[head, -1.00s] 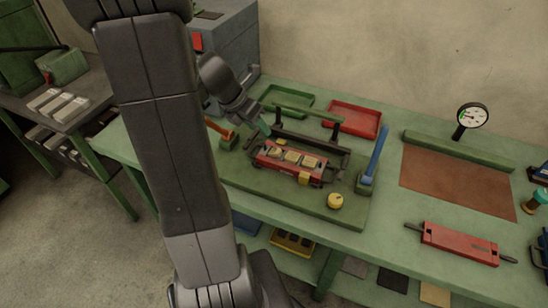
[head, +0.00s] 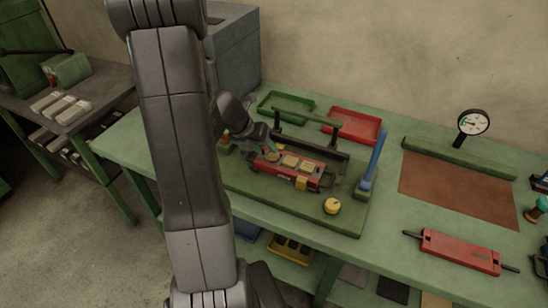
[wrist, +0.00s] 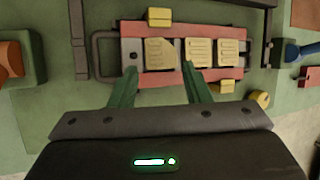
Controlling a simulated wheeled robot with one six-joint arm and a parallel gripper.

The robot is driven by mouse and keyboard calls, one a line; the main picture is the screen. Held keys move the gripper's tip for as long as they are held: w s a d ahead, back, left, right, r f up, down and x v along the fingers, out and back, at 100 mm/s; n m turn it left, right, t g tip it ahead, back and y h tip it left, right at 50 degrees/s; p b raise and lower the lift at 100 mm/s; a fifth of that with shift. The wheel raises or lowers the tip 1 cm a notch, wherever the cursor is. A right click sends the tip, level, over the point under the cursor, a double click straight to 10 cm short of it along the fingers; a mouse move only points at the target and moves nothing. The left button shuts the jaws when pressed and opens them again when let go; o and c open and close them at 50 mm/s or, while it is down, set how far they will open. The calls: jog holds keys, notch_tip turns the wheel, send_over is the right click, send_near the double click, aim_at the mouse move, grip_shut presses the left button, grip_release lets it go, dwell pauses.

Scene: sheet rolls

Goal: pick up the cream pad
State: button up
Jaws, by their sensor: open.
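Three cream pads sit in a row in a red holder (wrist: 140,80) on the green board. In the wrist view these are the left cream pad (wrist: 160,54), the middle cream pad (wrist: 198,52) and the right cream pad (wrist: 229,52). The left one looks slightly askew and has a cut corner. My gripper (wrist: 160,78) is open and empty, its green fingers spread just short of the left pad and to either side of it. In the head view my gripper (head: 270,148) is over the left end of the holder, partly hiding the left pad.
A dark frame (head: 312,140) stands behind the holder. Yellow clips (wrist: 159,17) flank it. A yellow knob (head: 332,206) and a blue-handled tool (head: 374,160) are to the right. Green (head: 285,105) and red trays (head: 357,129) lie behind. A red roller unit (head: 460,251) lies far right.

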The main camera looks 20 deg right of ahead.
aim_at(267, 163)
jog(key=x, duration=0.3)
jog(key=shift+s+a+f+b, duration=0.1)
jog(key=shift+s+b, duration=0.15)
jog(key=shift+b, duration=0.05)
jog(key=shift+s+a+f, duration=0.1)
jog(key=shift+s+f, duration=0.2)
jog(key=shift+f, duration=0.1)
jog(key=shift+a+f, duration=0.1)
jog(key=shift+f, duration=0.05)
jog(key=shift+f+b, duration=0.1)
jog(key=shift+b, duration=0.2)
jog(key=c, duration=0.9)
jog(key=r+p, duration=0.1)
jog(key=r, duration=0.2)
jog(key=d+r+p, duration=0.1)
jog(key=r, duration=0.2)
jog(key=d+r+p, duration=0.1)
jog(key=r, duration=0.2)
jog(key=shift+w, duration=0.2)
grip_shut()
jog(key=shift+w+a+r, duration=0.15)
jog(key=shift+a+r, duration=0.2)
jog(key=shift+r, duration=0.25)
